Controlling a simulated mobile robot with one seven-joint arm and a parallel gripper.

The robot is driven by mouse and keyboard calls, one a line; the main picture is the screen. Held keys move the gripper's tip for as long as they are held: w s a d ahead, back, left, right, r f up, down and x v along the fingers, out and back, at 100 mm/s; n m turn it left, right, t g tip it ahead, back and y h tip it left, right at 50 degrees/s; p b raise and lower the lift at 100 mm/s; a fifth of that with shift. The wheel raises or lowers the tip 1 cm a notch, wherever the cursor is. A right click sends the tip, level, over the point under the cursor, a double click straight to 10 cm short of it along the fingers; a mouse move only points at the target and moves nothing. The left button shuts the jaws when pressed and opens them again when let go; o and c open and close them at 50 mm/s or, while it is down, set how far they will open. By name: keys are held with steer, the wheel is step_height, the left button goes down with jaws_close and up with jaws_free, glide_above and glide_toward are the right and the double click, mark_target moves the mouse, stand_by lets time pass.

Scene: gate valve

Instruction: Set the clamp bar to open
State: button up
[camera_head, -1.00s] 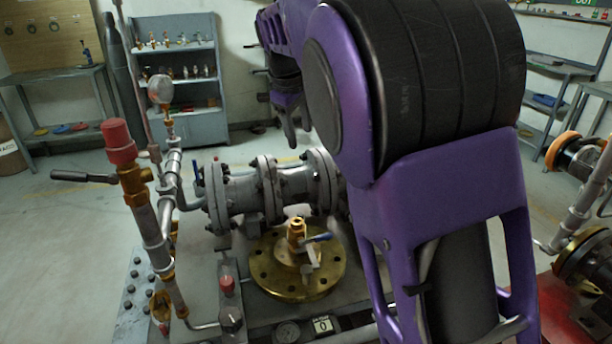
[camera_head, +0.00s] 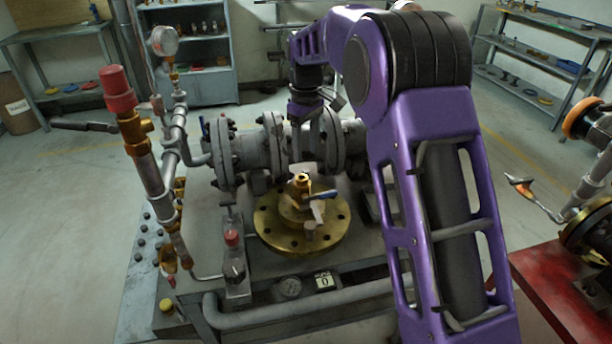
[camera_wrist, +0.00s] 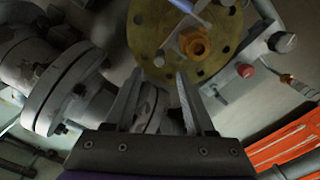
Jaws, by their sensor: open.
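A brass round flange (camera_head: 270,228) lies flat on the bench in front of the grey pipe. A brass nut (camera_head: 302,181) stands at its middle, with a short grey bar (camera_head: 317,211) and a blue-tipped lever (camera_head: 322,195) beside it. I take the grey bar as the clamp bar, but cannot be sure. The wrist view also shows the flange (camera_wrist: 146,32), nut (camera_wrist: 196,42) and grey bar (camera_wrist: 170,36). My gripper (camera_wrist: 158,76) is open and empty; its fingertips point toward the flange, apart from the bar. In the head view its fingers are hard to make out.
The grey flanged pipe (camera_head: 238,160) runs behind the brass flange. A red-capped upright pipe (camera_head: 118,88) with a gauge (camera_head: 163,41) stands left. A small red-knobbed block (camera_head: 235,262) is left of the flange. A red stand (camera_head: 560,292) is at the right.

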mark_target(306, 171)
step_height(306, 171, down, 8)
steer(key=shift+r+b, duration=0.1)
steer(key=shift+b, duration=0.25)
steer(key=shift+c, duration=0.3)
jaws_close()
stand_by(1.1)
